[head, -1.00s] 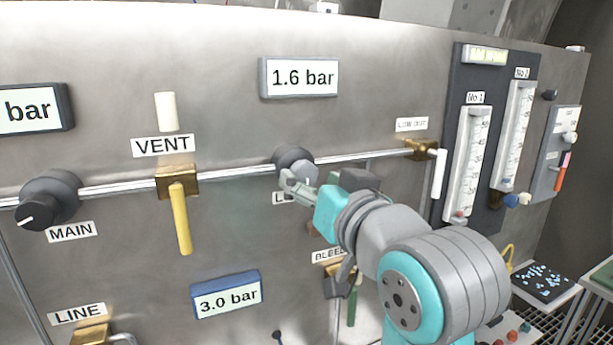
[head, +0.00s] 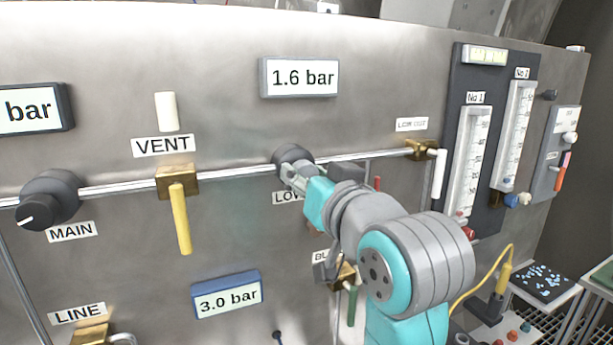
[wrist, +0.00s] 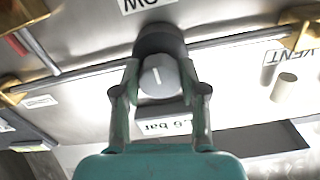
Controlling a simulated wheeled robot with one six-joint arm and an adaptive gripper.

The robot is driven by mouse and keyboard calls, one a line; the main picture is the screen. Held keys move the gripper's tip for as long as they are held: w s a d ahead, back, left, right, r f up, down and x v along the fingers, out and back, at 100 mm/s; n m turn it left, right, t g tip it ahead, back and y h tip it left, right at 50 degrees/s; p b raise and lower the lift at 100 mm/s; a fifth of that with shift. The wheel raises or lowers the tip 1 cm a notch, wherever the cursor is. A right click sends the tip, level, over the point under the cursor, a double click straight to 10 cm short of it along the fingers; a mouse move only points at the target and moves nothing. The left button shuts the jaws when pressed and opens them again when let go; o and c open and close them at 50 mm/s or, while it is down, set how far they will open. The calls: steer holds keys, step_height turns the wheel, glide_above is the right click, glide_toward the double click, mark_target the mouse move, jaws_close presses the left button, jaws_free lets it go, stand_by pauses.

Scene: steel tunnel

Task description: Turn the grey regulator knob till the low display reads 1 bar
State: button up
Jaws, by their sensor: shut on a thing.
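The grey regulator knob (wrist: 157,78) has a pale pointer line and sits on a dark round base, which shows in the head view (head: 291,156) on the pipe above the LOW label (head: 284,198). My gripper (wrist: 160,75) is shut on the knob, one finger on each side of it. In the head view my gripper (head: 299,175) hides most of the knob's face. The low display (head: 300,78) above the knob reads 1.6 bar. It also shows in the wrist view (wrist: 165,127), upside down and partly covered by my fingers.
A yellow VENT lever (head: 180,218) hangs left of the knob, with the dark MAIN knob (head: 48,200) further left. A white lever (head: 439,174) hangs to the right. A BLEED valve (head: 345,276) sits below, close to my arm. A 3.0 bar display (head: 228,296) is lower left.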

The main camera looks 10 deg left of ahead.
steer(key=n, duration=0.4)
steer(key=shift+n, duration=2.9)
steer(key=o, duration=1.1)
steer(key=shift+o, duration=0.2)
